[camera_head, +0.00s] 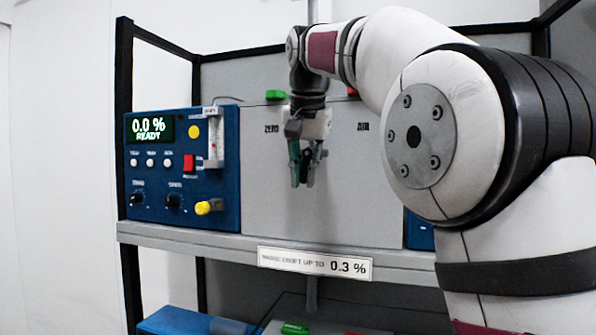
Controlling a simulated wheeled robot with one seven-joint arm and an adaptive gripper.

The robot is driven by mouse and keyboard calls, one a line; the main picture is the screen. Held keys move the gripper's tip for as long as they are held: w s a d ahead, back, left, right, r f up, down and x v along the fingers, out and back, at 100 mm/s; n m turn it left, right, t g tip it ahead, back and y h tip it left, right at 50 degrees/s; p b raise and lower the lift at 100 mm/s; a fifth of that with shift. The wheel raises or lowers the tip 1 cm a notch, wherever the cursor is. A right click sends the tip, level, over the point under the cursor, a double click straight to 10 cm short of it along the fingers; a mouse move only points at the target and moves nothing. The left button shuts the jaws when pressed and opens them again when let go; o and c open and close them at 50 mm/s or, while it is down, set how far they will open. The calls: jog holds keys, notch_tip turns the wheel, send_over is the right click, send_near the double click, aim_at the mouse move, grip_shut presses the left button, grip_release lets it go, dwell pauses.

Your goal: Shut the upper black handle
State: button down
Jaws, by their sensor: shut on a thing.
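My gripper (304,180) hangs fingers-down in front of the grey panel, between the ZERO and AIR labels. Its fingers are closed together on a small dark part, mostly hidden by the fingers. I cannot make out whether this part is the upper black handle. No black handle shows clearly elsewhere on the panel. A green knob (275,95) stands at the panel's top edge above ZERO, left of my wrist. A red piece (352,92) shows above AIR, partly behind my arm.
A blue analyser (185,205) with a display reading 0.0 % READY stands left on the grey shelf (190,238). A label reading 0.3 % (315,264) is on the shelf's front edge. My arm hides the right side. Black frame posts bound the rack.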

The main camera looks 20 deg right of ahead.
aim_at(305, 151)
jog(key=shift+s+d+f+g+h, duration=0.15)
jog(key=shift+d+g+h, duration=0.1)
jog(key=shift+g+h, duration=0.35)
jog(key=c, duration=1.6)
grip_release()
jog(key=shift+v, duration=2.55)
jog(key=s+a, duration=0.7)
jog(key=s, duration=0.2)
jog(key=shift+s, duration=0.4)
